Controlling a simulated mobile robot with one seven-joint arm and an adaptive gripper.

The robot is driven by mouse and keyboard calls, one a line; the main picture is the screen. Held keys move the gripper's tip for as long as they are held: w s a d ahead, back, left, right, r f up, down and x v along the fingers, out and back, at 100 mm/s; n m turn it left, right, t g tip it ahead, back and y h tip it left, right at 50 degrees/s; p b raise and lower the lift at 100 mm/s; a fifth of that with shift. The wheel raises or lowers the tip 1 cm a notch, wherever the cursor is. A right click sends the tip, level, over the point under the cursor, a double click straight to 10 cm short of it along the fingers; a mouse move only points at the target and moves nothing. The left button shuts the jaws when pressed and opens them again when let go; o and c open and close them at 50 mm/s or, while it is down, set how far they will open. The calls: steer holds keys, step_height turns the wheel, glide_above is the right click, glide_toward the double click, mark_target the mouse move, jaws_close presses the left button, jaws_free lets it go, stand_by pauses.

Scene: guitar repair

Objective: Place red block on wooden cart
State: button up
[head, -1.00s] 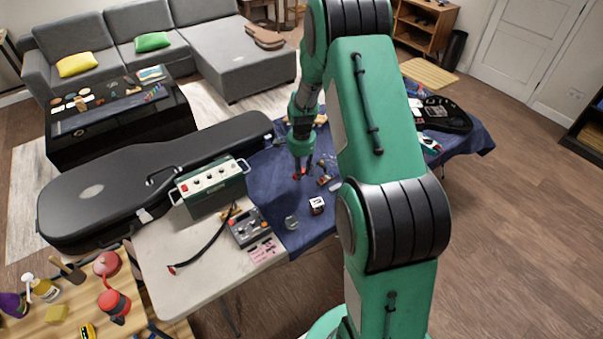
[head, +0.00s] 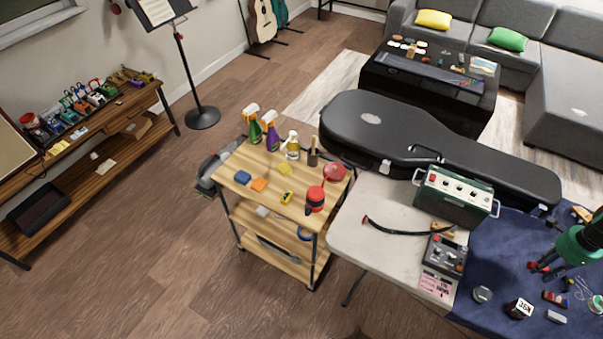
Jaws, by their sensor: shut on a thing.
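The wooden cart (head: 262,163) stands left of the work table in the head view, its top holding bottles, sponges and red items. My gripper (head: 545,268) is at the right, over the blue cloth on the table. It is shut, and a small red shape, which looks like the red block (head: 534,266), shows at its fingertips. The block is small and partly hidden by the fingers, so its outline is unclear. My gripper is well to the right of the cart, with the table between.
A green amplifier box (head: 453,195), a guitar case (head: 375,125) and a grey pedal unit (head: 445,256) lie on or behind the table (head: 370,235). On the cart, spray bottles (head: 270,130) and a red container (head: 315,199) stand upright. The cart's front left top has bare room.

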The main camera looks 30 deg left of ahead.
step_height(320, 180, up, 5)
steer(key=shift+w+f, duration=0.1)
steer(key=shift+f, duration=0.1)
steer(key=w+a+n, duration=0.2)
steer(key=a+n, duration=0.6)
steer(key=a, duration=3.7)
steer(key=s+a+n, duration=0.3)
steer(key=s+a, duration=0.5)
steer(key=a, duration=0.4)
steer(key=s+a+n+b, duration=0.1)
steer(key=s+a+n, duration=0.1)
steer(key=s+a, duration=0.75)
steer(key=s+a+n, duration=0.3)
steer(key=s+a, duration=0.3)
steer(key=a, duration=0.8)
step_height(320, 180, down, 8)
steer(key=shift+d+f, duration=0.15)
steer(key=shift+f, duration=0.05)
steer(key=shift+w, duration=0.15)
steer(key=b, duration=0.3)
glide_above(278, 196)
steer(key=shift+f, duration=0.75)
